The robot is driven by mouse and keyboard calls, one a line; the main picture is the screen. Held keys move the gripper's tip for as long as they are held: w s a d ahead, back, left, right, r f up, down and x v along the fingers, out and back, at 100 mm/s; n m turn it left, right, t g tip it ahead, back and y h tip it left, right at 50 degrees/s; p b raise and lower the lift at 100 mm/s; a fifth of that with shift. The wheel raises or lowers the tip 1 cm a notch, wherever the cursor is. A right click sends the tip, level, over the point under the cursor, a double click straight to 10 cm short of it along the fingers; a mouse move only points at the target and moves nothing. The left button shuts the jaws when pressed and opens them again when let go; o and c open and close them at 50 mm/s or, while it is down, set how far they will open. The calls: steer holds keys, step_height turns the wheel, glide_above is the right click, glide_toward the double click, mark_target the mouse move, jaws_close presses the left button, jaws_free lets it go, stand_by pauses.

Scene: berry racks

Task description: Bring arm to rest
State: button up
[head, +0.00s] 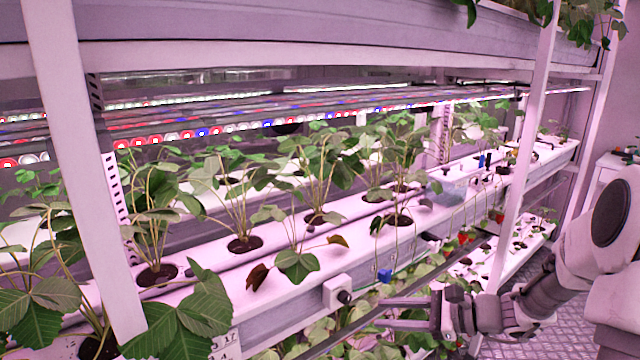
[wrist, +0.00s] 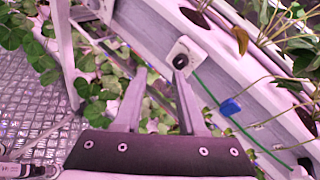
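My gripper (head: 382,312) is at the lower middle right of the head view, in front of the rack's lower plants and pointing left. In the wrist view my gripper (wrist: 160,75) shows two grey fingers apart with nothing between them. My arm (head: 560,280) reaches in from the right edge of the head view, bent and held out beside the rack. Leaves and a rack rail lie behind the fingers, and I cannot tell how close they are.
A white growing gutter (head: 280,300) with strawberry plants runs along the rack. On its side are a white box with a black knob (head: 337,292) and a blue clip (head: 384,275). A white post (head: 520,150) stands left of my arm. Metal floor (wrist: 40,105) shows clear at left.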

steer(key=s+a+r+n+g+h, duration=0.3)
steer(key=s+a+n+g, duration=0.1)
steer(key=s+a+n, duration=0.25)
steer(key=s+d+r+n+t+h+p, duration=0.3)
steer(key=s+r+n+h+p, duration=0.3)
steer(key=s, duration=1.1)
step_height(320, 180, up, 8)
steer(key=d+n+h, duration=0.1)
steer(key=n+h, duration=0.2)
steer(key=n, duration=0.3)
steer(key=shift+s+d+r+n, duration=0.2)
steer(key=shift+s+n, duration=0.05)
steer(key=shift+n, duration=0.1)
